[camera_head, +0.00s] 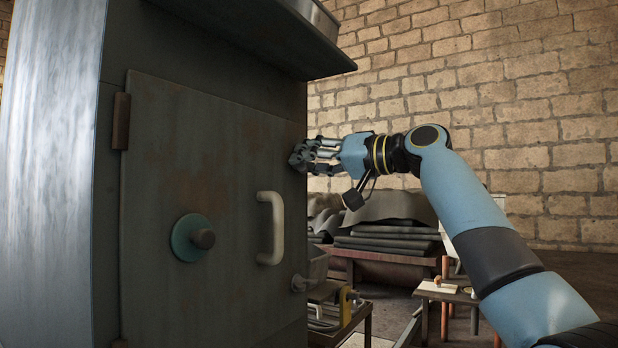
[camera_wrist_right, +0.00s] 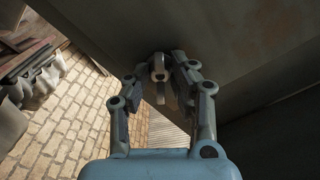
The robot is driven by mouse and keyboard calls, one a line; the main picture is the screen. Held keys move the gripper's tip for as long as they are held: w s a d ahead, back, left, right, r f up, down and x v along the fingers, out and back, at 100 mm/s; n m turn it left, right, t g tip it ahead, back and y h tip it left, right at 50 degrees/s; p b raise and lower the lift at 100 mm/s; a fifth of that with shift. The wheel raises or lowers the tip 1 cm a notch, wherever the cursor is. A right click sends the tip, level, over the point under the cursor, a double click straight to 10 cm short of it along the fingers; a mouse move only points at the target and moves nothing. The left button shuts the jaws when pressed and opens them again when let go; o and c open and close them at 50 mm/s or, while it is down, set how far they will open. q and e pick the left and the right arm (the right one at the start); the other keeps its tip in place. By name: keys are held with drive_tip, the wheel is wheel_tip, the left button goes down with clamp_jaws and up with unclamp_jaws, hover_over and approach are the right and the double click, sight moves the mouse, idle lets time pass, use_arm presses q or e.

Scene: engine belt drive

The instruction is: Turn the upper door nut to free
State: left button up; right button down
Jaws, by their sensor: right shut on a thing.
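The grey cabinet door (camera_head: 165,130) is closed, with a pale handle (camera_head: 271,228) and a teal disc with a knob (camera_head: 192,238). My right gripper (camera_head: 302,157) reaches in from the right to the door's upper right edge. Its fingers hide the upper door nut in the head view. In the right wrist view the gripper (camera_wrist_right: 160,72) is shut around a small grey rounded piece, the upper door nut (camera_wrist_right: 158,70), against the dark cabinet face. A lower door nut (camera_head: 303,283) sits at the door's lower right edge. My left gripper is not in view.
A hinge (camera_head: 121,121) is on the door's left edge. A ledge (camera_head: 262,38) juts out above the door. Behind on the right are stacked dark sheets (camera_head: 385,240), a small table (camera_head: 447,292) and a brick wall (camera_head: 520,110).

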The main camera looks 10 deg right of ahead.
drive_tip(key=n+b, duration=0.2)
drive_tip(key=n, duration=0.1)
drive_tip(key=shift+f+n+b, duration=0.3)
drive_tip(key=shift+b, duration=0.1)
drive_tip(key=shift+r+n+b, duration=0.15)
drive_tip(key=shift+n+b, duration=1.05)
drive_tip(key=shift+n, duration=0.6)
drive_tip(key=c, duration=1.1)
unclamp_jaws()
drive_tip(key=shift+r, duration=0.1)
drive_tip(key=v, duration=1.2)
